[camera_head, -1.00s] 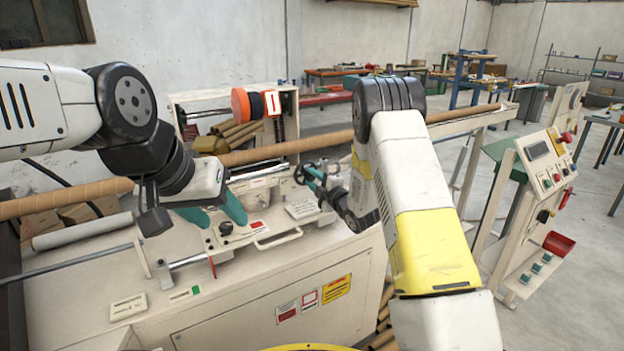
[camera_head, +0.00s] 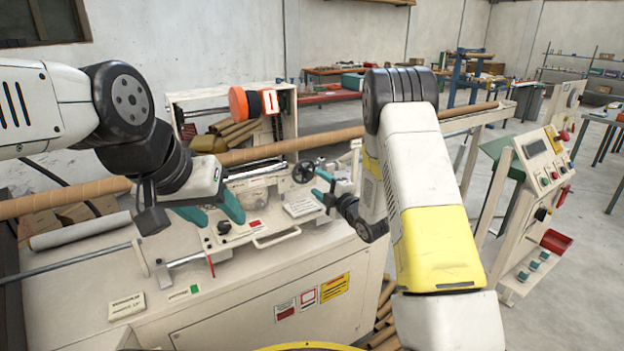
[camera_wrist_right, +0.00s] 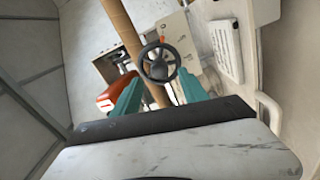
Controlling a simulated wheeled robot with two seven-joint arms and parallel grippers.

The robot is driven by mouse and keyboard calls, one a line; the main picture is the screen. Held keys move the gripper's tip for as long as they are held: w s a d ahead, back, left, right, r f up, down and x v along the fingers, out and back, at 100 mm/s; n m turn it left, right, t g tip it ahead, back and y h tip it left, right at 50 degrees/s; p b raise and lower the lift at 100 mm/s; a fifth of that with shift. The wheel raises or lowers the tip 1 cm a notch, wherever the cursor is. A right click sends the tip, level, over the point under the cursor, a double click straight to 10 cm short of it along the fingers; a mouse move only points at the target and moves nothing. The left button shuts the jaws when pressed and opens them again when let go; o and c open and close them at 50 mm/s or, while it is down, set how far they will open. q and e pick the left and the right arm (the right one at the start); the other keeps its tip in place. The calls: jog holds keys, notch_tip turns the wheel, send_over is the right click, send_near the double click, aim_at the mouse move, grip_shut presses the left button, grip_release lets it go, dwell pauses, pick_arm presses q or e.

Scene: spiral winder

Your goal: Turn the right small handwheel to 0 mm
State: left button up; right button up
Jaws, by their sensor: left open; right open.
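The right small handwheel (camera_head: 303,171) is a black spoked wheel on the machine's top at the right; it also shows in the right wrist view (camera_wrist_right: 158,73). My right gripper (camera_head: 327,187) is open, just right of the wheel and apart from it in the head view. In the right wrist view its teal fingers (camera_wrist_right: 156,92) lie apart, with the wheel beyond and between them. My left gripper (camera_head: 216,212) is open above the left part of the machine top, near a small fixture with a red knob. No millimetre reading is legible.
A long brown tube (camera_head: 290,145) runs behind the wheel. An orange disc (camera_head: 239,103) stands by a white frame at the back. A white bar handle (camera_head: 277,238) lies in front. A control panel (camera_head: 540,160) stands far right.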

jog(key=v, duration=0.2)
jog(key=shift+s+d, duration=0.15)
jog(key=shift+s, duration=0.2)
jog(key=s+d+r+m+g+h, duration=0.1)
jog(key=s+d+r+m+h, duration=0.2)
jog(key=s+d+r+m, duration=0.25)
jog(key=s+d+r+m+g+h, duration=0.2)
jog(key=d+r+m+h, duration=0.2)
jog(key=r+m, duration=0.3)
jog(key=s+r+m+g, duration=0.1)
jog(key=s+m+g, duration=0.1)
jog(key=s, duration=0.8)
jog(key=s+r+m+g, duration=0.1)
jog(key=s+m+g, duration=0.1)
jog(key=s, duration=0.8)
jog(key=s+a+r+m+g, duration=0.1)
jog(key=s+m, duration=0.3)
jog(key=s, duration=0.6)
jog(key=shift+r+m+g, duration=0.35)
jog(key=shift+r+g, duration=0.1)
jog(key=shift+g, duration=0.25)
